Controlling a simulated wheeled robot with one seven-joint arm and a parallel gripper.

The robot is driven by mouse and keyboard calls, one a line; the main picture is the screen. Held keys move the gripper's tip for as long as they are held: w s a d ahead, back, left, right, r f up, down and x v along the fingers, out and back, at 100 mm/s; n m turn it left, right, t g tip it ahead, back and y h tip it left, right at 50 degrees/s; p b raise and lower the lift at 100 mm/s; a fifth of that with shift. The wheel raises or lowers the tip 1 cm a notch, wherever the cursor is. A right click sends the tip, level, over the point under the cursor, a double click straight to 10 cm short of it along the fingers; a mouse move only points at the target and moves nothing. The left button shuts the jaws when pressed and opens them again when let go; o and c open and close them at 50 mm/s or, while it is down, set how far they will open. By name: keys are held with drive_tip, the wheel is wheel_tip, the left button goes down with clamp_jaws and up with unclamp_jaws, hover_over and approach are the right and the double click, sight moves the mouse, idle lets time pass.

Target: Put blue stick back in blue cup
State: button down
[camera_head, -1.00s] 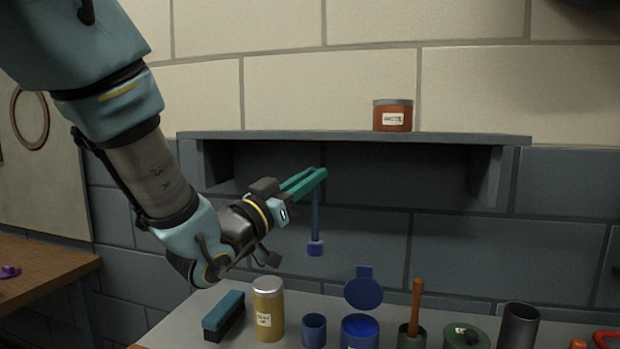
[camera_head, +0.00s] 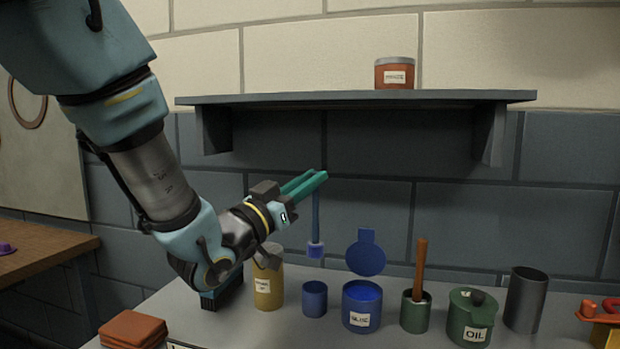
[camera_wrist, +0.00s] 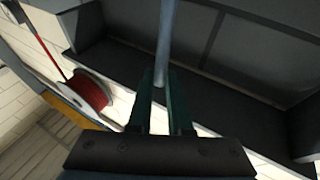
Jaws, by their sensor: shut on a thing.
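My gripper (camera_head: 318,177) is shut on the blue stick (camera_head: 316,215), which hangs upright below the green fingers with a wider blue-violet end at the bottom. The stick also shows between the fingers in the wrist view (camera_wrist: 166,45). The stick's lower end is in the air, above the small blue cup (camera_head: 314,299) in the head view. This cup stands on the grey table. To its right is a larger blue can (camera_head: 361,307) labelled in white, with blue inside and a round blue lid (camera_head: 366,254) raised behind it.
Right are a green cup with a brown stick (camera_head: 416,312), a green OIL can (camera_head: 472,316) and a dark cylinder (camera_head: 525,300). A shelf (camera_head: 350,97) overhangs behind.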

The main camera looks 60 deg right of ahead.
sight(313, 229)
drive_tip(key=shift+f+b, duration=1.15)
drive_tip(key=shift+f, duration=1.25)
wheel_tip(313, 229, down, 5)
drive_tip(key=b, duration=0.5)
drive_tip(key=c, duration=0.8)
unclamp_jaws()
drive_tip(key=shift+o, duration=0.2)
drive_tip(key=b+v, duration=0.3)
drive_tip(key=v, duration=0.8)
drive_tip(key=shift+d+r, duration=0.1)
drive_tip(key=shift+r, duration=0.05)
